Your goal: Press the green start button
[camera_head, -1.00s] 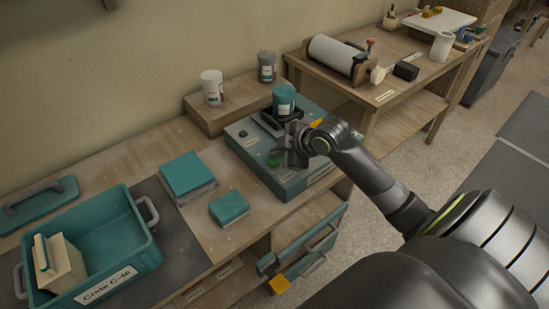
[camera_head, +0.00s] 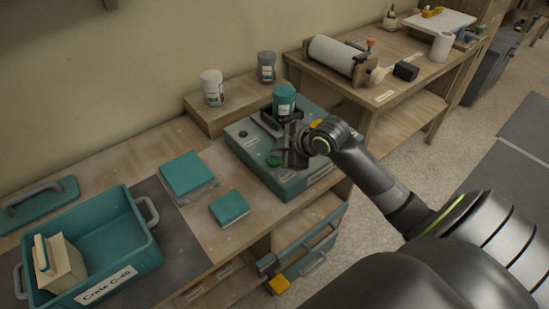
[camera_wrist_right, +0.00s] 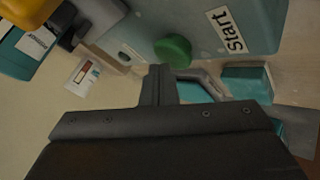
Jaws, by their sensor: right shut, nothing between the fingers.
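The green start button (camera_head: 274,160) sits on the front left part of the top of a teal machine box (camera_head: 247,146) on the bench. In the right wrist view the round green button (camera_wrist_right: 173,51) is just beyond my fingertips, close to a "Start" label (camera_wrist_right: 228,30). My right gripper (camera_head: 286,158) is shut and empty, just right of the button in the head view. In the right wrist view its closed fingers (camera_wrist_right: 158,84) point toward the button. I cannot tell whether they touch it. My left gripper is not in view.
A teal-lidded jar (camera_head: 284,101) stands in the machine's holder behind my gripper. Teal blocks (camera_head: 187,173) and a labelled teal crate (camera_head: 108,238) lie left. Two jars (camera_head: 212,88) stand on a rear riser.

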